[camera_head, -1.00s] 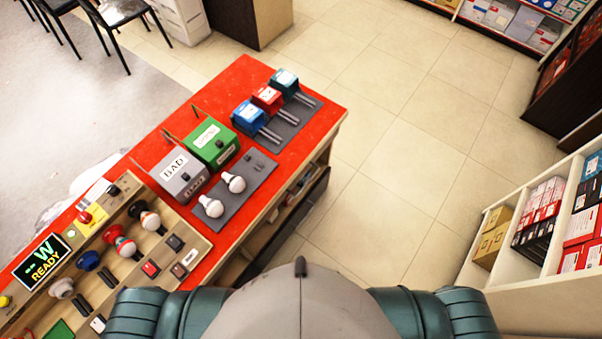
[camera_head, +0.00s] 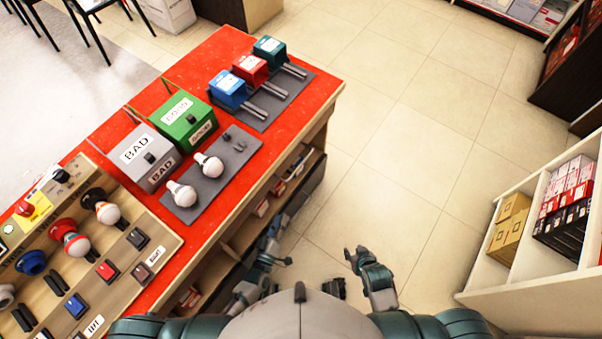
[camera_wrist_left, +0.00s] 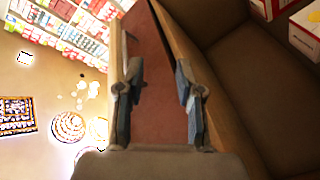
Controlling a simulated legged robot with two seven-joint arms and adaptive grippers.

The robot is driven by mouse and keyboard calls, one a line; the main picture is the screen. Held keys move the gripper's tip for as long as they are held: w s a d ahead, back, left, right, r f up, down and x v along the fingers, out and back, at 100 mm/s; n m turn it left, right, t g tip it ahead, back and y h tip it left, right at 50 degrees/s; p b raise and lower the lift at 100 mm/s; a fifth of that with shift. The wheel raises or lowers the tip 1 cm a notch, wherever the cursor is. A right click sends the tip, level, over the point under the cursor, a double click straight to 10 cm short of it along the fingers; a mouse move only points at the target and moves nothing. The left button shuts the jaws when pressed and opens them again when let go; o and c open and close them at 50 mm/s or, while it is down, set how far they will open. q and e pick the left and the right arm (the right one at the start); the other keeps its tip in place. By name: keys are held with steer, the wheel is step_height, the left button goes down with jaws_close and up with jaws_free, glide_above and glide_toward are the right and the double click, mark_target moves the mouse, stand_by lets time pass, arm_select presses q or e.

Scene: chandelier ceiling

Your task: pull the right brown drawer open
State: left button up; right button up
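The dark brown drawer fronts (camera_head: 312,187) sit low under the red-topped table, along its right side. They are partly hidden by the table edge and my left arm; I cannot make out a handle. My left gripper (camera_head: 274,252) is beside this side of the table, near the dark fronts. In the left wrist view its two fingers (camera_wrist_left: 157,75) are apart, with a reddish-brown panel with wooden edges seen between and beyond them. Contact cannot be told. My right gripper (camera_head: 358,256) is over the floor, right of the table and apart from it; its opening is unclear.
The red tabletop (camera_head: 315,88) carries a grey BAD box (camera_head: 148,155), a green box (camera_head: 185,122), bulbs and coloured blocks. An open shelf under it holds small boxes. A white shelf unit (camera_head: 480,285) stands at the right. Tiled floor between is clear.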

arm_select(q)
step_height(320, 180, up, 5)
steer(key=d+n+t+b, duration=0.2)
steer(key=n+t, duration=0.1)
steer(key=b, duration=0.2)
glide_toward(298, 167)
steer(key=x, duration=0.8)
steer(key=shift+w+f, duration=0.25)
steer(key=shift+w, duration=0.25)
steer(key=shift+w+d+r, duration=0.15)
steer(key=shift+w, duration=0.35)
arm_select(e)
steer(key=w+a+r+t+y, duration=0.1)
steer(key=w+r+t, duration=0.2)
steer(key=r, duration=0.5)
steer(key=shift+w+a+r+t, duration=0.25)
steer(key=shift+r+t, duration=0.15)
steer(key=shift+t, duration=0.2)
arm_select(q)
jaws_close()
arm_select(e)
steer(key=shift+f, duration=0.1)
